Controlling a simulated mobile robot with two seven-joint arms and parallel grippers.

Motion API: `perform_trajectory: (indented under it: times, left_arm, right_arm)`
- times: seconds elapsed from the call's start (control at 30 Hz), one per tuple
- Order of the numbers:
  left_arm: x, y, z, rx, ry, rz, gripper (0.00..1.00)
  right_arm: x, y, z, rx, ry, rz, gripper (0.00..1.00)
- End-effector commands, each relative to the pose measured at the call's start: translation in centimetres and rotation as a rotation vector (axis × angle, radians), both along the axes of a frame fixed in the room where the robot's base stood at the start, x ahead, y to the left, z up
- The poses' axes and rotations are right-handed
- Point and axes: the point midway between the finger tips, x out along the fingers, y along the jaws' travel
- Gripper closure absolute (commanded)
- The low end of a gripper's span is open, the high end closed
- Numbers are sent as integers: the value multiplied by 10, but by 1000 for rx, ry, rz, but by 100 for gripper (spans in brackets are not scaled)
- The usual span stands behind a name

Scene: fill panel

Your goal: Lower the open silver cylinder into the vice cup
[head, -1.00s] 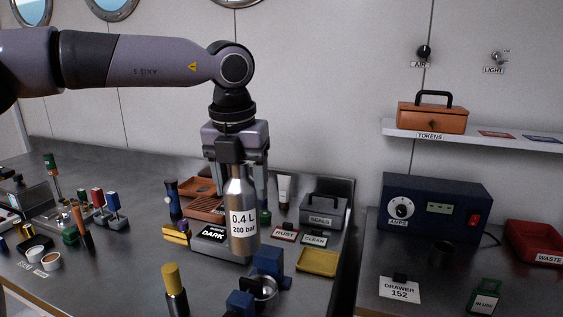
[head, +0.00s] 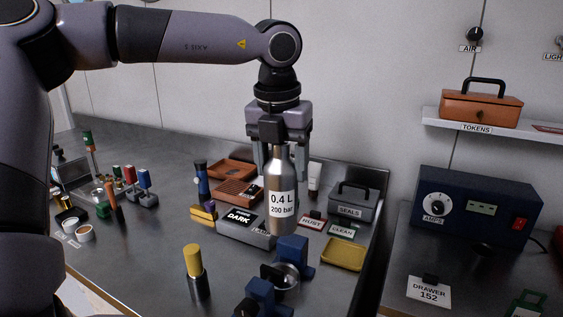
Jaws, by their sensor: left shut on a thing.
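The silver cylinder (head: 281,215), labelled "0.4 L 200 bar", hangs upright in my left gripper (head: 280,150). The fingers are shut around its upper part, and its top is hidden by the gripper. The blue vice (head: 293,250) stands on the bench below, with the round metal vice cup (head: 286,277) between its blue parts. The cylinder's lower end is above and slightly behind the cup in the picture, apart from it. My right gripper is not in view.
A dark cylinder with a yellow top (head: 194,272) stands left of the vice. A yellow tray (head: 344,254) lies to its right. Behind are the "DARK" box (head: 240,222), "RUST" and "CLEAN" signs and the grey "SEALS" box (head: 350,204). Bare bench lies at front left.

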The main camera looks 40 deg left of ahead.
Motion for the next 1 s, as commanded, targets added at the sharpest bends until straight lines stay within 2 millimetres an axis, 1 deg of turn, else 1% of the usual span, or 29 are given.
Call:
perform_trajectory:
  times: [0.03, 0.4, 0.5, 0.67, 1.0]
  left_arm:
    - [0, 0, -6, 0, -3, 0, 100]
    - [0, 0, -40, 1, -3, -1, 100]
    - [0, 0, -46, 1, -3, -1, 100]
    - [0, 0, -51, 0, -3, 0, 100]
    - [0, 0, -50, 0, -3, 0, 100]
  right_arm:
    - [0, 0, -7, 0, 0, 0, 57]
    - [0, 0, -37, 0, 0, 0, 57]
    - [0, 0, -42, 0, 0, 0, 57]
    - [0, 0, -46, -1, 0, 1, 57]
    - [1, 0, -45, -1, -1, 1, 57]
